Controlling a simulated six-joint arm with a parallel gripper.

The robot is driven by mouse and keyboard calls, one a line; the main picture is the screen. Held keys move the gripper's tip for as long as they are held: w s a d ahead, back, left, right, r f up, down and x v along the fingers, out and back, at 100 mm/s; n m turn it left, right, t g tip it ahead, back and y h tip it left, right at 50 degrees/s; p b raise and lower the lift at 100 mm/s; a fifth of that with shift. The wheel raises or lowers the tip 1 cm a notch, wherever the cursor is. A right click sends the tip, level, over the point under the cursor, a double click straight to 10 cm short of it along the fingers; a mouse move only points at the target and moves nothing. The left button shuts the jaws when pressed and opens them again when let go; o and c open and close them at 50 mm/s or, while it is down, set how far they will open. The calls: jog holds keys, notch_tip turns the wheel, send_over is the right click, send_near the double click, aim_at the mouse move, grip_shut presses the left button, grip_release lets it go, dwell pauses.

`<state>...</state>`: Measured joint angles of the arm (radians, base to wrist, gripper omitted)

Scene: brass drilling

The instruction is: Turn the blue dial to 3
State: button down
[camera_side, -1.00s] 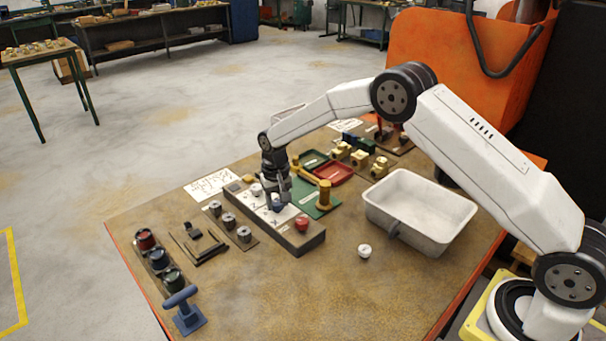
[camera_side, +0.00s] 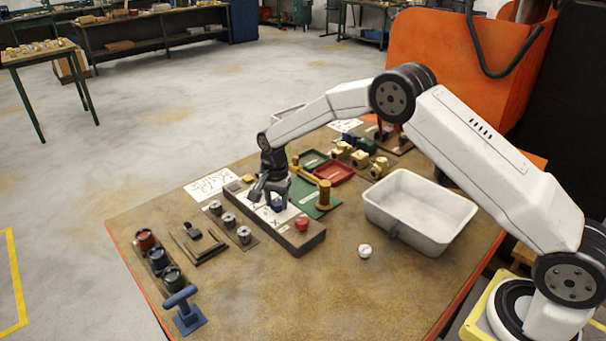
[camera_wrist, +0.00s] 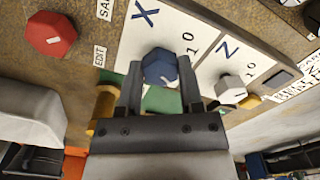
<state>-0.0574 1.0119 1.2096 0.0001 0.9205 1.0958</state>
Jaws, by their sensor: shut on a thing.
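The blue dial (camera_wrist: 160,66) sits on the white X panel (camera_wrist: 147,28), with a small white mark on its face. Digits 1 and 0 show beside it; I cannot read which number the mark points to. My gripper (camera_wrist: 159,82) has one finger on each side of the dial and is shut on it. In the side view my gripper (camera_side: 270,196) is low over the control box, and the blue dial (camera_side: 279,205) shows partly behind the fingers.
A white dial (camera_wrist: 230,88) is on the neighbouring Z panel. A red knob (camera_wrist: 50,34) marked SAVE and EDIT is on the same box. A grey tray (camera_side: 420,248) and a small white knob (camera_side: 364,251) lie to the right.

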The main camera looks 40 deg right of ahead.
aim_at(277, 203)
dwell(0.4)
jog(key=shift+c, duration=1.2)
grip_release()
jog(key=shift+r, duration=3.9)
jog(key=shift+s+d+r+n, duration=0.1)
jog(key=shift+s+r+n, duration=0.2)
jog(key=shift+s, duration=0.15)
jog(key=s+d+n+t, duration=0.2)
jog(key=s+n, duration=0.9)
jog(key=s, duration=1.7)
jog(key=shift+s+d+r+t, duration=0.15)
jog(key=shift+d+r+t, duration=0.2)
jog(key=shift+d, duration=0.2)
